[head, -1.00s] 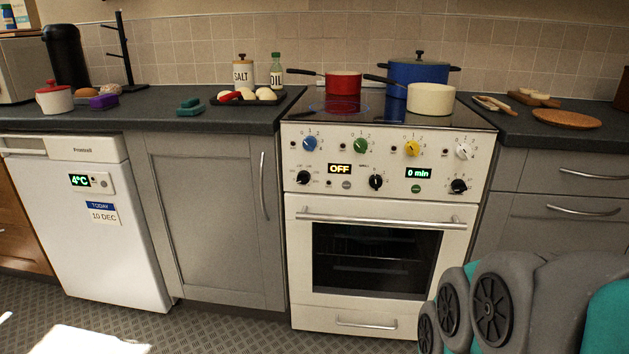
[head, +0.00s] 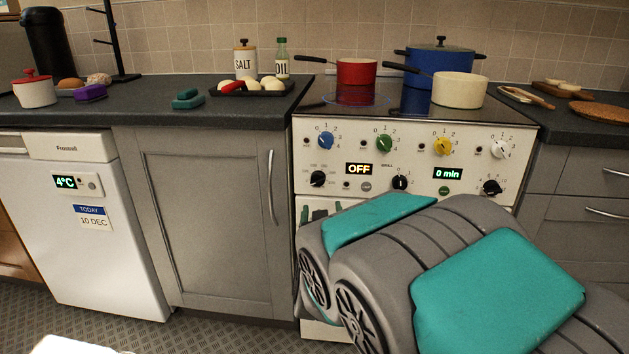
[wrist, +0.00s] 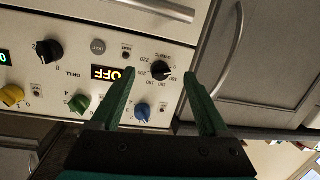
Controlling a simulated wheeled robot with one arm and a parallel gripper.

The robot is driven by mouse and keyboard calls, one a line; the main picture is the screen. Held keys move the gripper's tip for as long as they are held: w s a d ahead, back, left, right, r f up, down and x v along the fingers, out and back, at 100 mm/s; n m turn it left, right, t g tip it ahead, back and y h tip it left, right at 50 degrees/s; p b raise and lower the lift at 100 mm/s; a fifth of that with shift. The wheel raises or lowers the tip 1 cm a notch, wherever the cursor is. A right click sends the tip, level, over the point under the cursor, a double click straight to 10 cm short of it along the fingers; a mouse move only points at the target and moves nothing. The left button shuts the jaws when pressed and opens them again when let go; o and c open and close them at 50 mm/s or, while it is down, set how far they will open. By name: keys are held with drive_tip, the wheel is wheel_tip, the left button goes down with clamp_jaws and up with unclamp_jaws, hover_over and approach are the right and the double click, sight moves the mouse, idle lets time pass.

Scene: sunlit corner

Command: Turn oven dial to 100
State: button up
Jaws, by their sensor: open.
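The black oven dial (head: 318,179) is at the left of the oven's lower control row, with a ring of small numbers around it. The display beside it (head: 359,169) reads OFF. In the wrist view the scene is upside down, and the dial (wrist: 160,69) appears between the tips of my gripper (wrist: 160,75). The two green fingers are spread apart and empty. They seem short of the dial, not touching it; the exact gap is hard to tell. In the head view my arm hides most of the oven door, and the fingers (head: 319,212) show just below the dial.
Blue (head: 326,141), green (head: 384,143), yellow (head: 442,146) and white knobs (head: 499,149) sit above. The grill dial (head: 400,183) and timer dial (head: 492,188) are to the right. The oven door handle (wrist: 160,9) and cupboard handle (wrist: 230,50) are near my fingers.

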sight(318, 183)
drive_tip(key=shift+t+h, duration=0.3)
drive_tip(key=shift+t, duration=0.5)
drive_tip(key=w, duration=0.2)
drive_tip(key=w+a+r, duration=0.1)
drive_tip(key=w, duration=0.2)
drive_tip(key=w+r, duration=0.1)
drive_tip(key=w, duration=0.1)
drive_tip(key=shift+w+a+p, duration=0.3)
drive_tip(key=shift+w+p, duration=0.1)
drive_tip(key=shift+w+f, duration=0.1)
drive_tip(key=shift+w, duration=0.75)
drive_tip(key=shift+c, duration=0.3)
clamp_jaws()
